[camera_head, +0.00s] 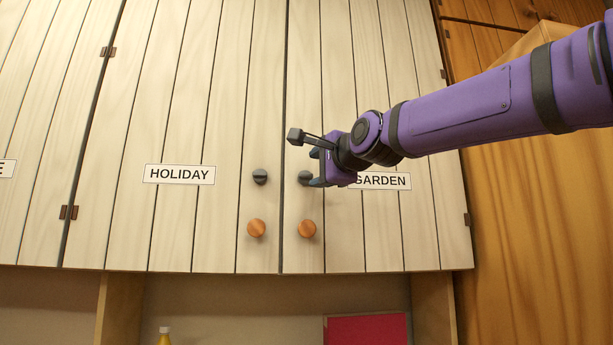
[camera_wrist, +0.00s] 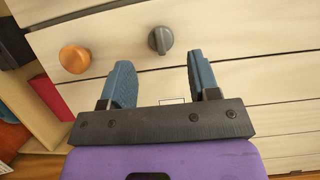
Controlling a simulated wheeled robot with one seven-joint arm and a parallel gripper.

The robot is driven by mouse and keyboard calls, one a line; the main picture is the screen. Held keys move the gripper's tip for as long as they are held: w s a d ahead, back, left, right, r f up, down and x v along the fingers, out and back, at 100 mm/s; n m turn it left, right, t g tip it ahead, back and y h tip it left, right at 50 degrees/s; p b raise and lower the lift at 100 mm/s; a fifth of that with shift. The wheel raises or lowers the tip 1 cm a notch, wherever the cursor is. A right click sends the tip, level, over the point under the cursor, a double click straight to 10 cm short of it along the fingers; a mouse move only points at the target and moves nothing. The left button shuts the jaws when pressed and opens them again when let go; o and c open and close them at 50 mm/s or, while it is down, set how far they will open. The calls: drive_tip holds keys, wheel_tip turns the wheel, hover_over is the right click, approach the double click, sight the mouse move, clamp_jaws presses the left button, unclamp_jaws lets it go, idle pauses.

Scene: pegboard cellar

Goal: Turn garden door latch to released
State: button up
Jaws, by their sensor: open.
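The garden door (camera_head: 340,240) is a pale plank cupboard door with a GARDEN label (camera_head: 385,181), partly covered by my gripper. Its latch (camera_head: 304,177) is a small dark grey round knob with a raised grip bar, left of the label and above an orange-brown knob (camera_head: 307,228). My gripper (camera_head: 314,168) is open at the latch, partly overlapping it in the head view. In the wrist view the latch (camera_wrist: 161,39) shows just beyond and between the spread blue fingertips (camera_wrist: 158,65). I see no finger contact with it. Its bar runs roughly up and down there.
The holiday door (camera_head: 190,230) adjoins on the left, with its own dark latch (camera_head: 260,177) and orange-brown knob (camera_head: 256,228). A brown wooden panel (camera_head: 530,250) stands at the right. Below the doors are a red item (camera_head: 367,330) and a yellow bottle (camera_head: 164,338).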

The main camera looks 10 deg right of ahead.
sight(305, 175)
drive_tip(key=shift+x, duration=2.8)
drive_tip(key=c, duration=0.9)
